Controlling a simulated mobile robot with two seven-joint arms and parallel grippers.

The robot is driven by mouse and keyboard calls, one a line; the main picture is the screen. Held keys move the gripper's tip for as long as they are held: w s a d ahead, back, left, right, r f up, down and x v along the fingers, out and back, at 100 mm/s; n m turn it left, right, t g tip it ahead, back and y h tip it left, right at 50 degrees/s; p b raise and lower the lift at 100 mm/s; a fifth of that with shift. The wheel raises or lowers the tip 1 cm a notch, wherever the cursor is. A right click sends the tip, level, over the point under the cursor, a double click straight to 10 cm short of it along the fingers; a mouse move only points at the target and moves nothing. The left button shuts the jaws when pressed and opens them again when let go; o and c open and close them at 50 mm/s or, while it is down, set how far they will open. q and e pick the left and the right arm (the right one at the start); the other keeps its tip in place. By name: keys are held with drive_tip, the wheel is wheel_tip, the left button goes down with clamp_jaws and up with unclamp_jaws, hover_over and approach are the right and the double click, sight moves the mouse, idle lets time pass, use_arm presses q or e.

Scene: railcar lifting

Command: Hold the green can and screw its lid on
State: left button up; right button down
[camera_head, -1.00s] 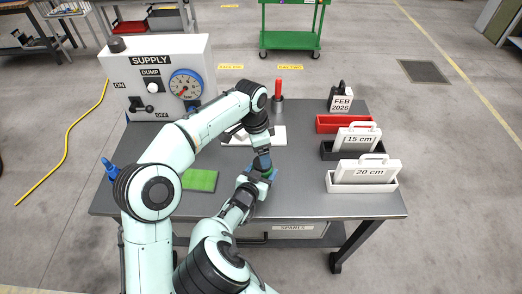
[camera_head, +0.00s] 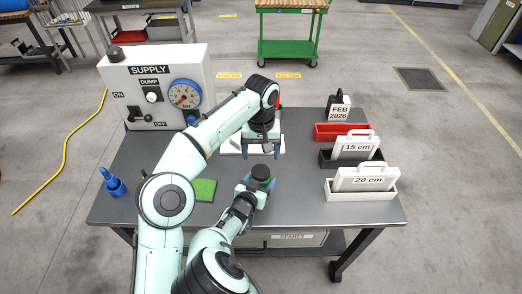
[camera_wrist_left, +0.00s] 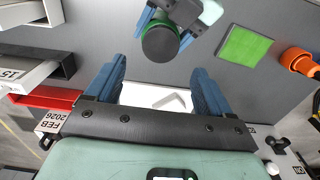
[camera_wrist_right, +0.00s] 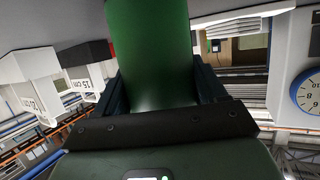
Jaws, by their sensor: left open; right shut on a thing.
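The green can (camera_wrist_right: 150,50) stands between the fingers of my right gripper (camera_head: 260,186), which is shut on it above the table. In the head view only a little of its green side shows. A dark round lid (camera_head: 261,171) sits on top of the can; it also shows in the left wrist view (camera_wrist_left: 160,42) with a green edge around part of it. I cannot tell how tight the lid is. My left gripper (camera_head: 261,156) is open and empty, fingers pointing down, just behind and above the lid, apart from it.
A supply panel (camera_head: 165,75) stands at the back left. A white plate (camera_head: 230,146) lies behind the can. Labelled trays, including the 20 cm tray (camera_head: 361,191), line the right side.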

sight(261, 171)
idle(0.3)
use_arm(q)
drive_tip(key=shift+f, duration=4)
drive_tip(key=c, duration=1.1)
drive_tip(key=shift+o, duration=0.2)
drive_tip(key=m, duration=0.5)
drive_tip(key=shift+m, duration=0.4)
drive_tip(key=m, duration=0.3)
drive_tip(key=shift+m, duration=0.4)
drive_tip(key=m, duration=0.3)
drive_tip(key=shift+m, duration=0.4)
